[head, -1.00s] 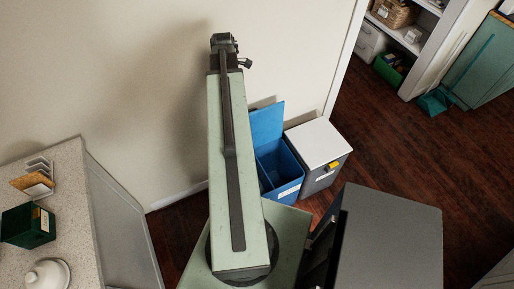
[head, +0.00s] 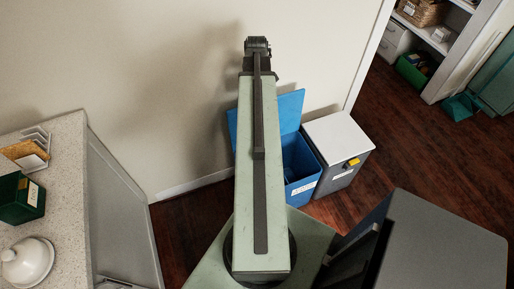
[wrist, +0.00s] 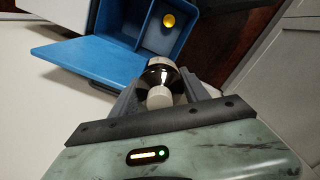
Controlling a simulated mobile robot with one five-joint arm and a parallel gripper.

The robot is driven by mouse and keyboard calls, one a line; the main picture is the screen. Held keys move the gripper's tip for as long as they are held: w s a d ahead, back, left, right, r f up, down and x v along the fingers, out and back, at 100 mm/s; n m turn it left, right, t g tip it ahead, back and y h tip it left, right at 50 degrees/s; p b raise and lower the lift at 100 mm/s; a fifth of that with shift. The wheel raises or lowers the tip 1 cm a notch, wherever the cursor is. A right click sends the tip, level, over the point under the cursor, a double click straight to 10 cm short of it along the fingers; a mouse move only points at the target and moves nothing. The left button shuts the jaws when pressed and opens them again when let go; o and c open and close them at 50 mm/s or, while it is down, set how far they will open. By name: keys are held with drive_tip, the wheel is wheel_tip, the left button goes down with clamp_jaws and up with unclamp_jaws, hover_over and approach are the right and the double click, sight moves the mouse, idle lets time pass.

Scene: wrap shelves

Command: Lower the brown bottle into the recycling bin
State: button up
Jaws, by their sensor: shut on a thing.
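In the wrist view my gripper (wrist: 160,88) is shut on the brown bottle (wrist: 161,74), a dark, glossy bottle with a white cap (wrist: 160,97) facing the camera and a pale band at its far side. The blue recycling bin (wrist: 187,47) lies just beyond the bottle, its lid (wrist: 85,52) swung open. The bottle appears in front of the bin's near edge; its height above it is unclear. A round yellow item (wrist: 169,20) lies inside the bin. In the head view the bin (head: 303,186) stands right of my arm, its raised lid (head: 290,108) partly behind the arm. Gripper and bottle are hidden there.
A grey bin with a white lid (head: 337,137) stands against the blue bin's right side. A grey cabinet (head: 440,245) is at the lower right. A speckled counter (head: 68,150) is at left. Wall (head: 170,90) rises behind; open wood floor (head: 420,150) lies right.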

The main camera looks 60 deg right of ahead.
wheel_tip(320, 180, down, 34)
drive_tip(key=m+b, duration=1.6)
drive_tip(key=b, duration=1.5)
drive_tip(key=shift+f+m, duration=0.25)
drive_tip(key=shift+m, duration=0.05)
drive_tip(key=shift+b, duration=0.3)
drive_tip(key=shift+f+b, duration=9.95)
drive_tip(key=shift+f, duration=0.05)
drive_tip(key=shift+r, duration=0.1)
drive_tip(key=o, duration=1.6)
drive_tip(key=shift+c, duration=0.2)
